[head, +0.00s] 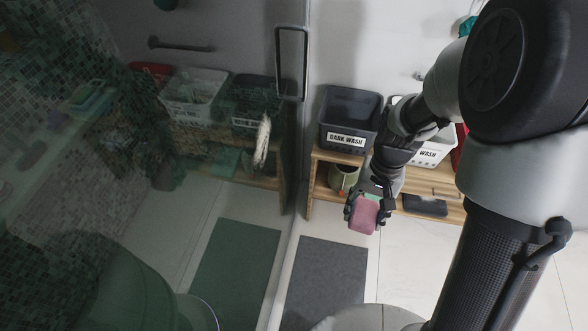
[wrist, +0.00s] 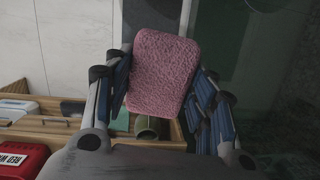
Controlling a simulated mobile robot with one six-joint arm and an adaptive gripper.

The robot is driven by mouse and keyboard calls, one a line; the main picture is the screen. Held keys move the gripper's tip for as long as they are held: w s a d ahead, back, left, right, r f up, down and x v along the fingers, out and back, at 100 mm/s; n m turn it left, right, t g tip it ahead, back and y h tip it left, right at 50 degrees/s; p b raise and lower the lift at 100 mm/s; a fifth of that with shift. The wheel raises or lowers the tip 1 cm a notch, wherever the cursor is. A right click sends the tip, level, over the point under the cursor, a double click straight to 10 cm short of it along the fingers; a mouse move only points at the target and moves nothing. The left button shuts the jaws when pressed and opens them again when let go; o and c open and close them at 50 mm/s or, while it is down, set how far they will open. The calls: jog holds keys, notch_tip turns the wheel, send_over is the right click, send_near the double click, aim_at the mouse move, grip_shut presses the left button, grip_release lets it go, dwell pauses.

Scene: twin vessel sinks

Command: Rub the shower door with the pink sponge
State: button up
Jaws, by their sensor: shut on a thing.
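The pink sponge (head: 363,215) is held between the fingers of my gripper (head: 368,208), which is shut on it. In the wrist view the sponge (wrist: 160,72) sits between the two fingers of my gripper (wrist: 160,85), its broad rough face showing. The shower door (head: 220,180) is the dark glass pane on the left in the head view, with an upright handle (head: 291,63) near its edge. My gripper and the sponge are to the right of the door's edge, and a gap shows between them. Dark glass (wrist: 265,60) also shows at the right of the wrist view.
A low wooden bench (head: 430,188) stands along the back wall with a dark wash basket (head: 348,122) and a white basket (head: 436,150) on it. A green container (head: 343,178) sits in its shelf. A grey mat (head: 322,270) lies on the floor; light tiles right of it are clear.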

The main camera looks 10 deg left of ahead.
jog(key=s+a+m+g+y, duration=0.3)
jog(key=s+a+m, duration=0.1)
jog(key=s+a, duration=0.15)
jog(key=m+t+y+b, duration=0.2)
jog(key=m+t+y, duration=0.4)
jog(key=m+y, duration=0.65)
send_near(254, 171)
jog(key=shift+n+y, duration=0.95)
jog(key=shift+w+a+f, duration=0.1)
jog(key=shift+a+f, duration=0.2)
jog(key=shift+a, duration=0.45)
jog(key=shift+a+f, duration=0.25)
jog(key=shift+a, duration=0.5)
jog(key=shift+a+f, duration=0.3)
jog(key=shift+a, duration=0.4)
jog(key=shift+a, duration=1)
jog(key=shift+w, duration=0.1)
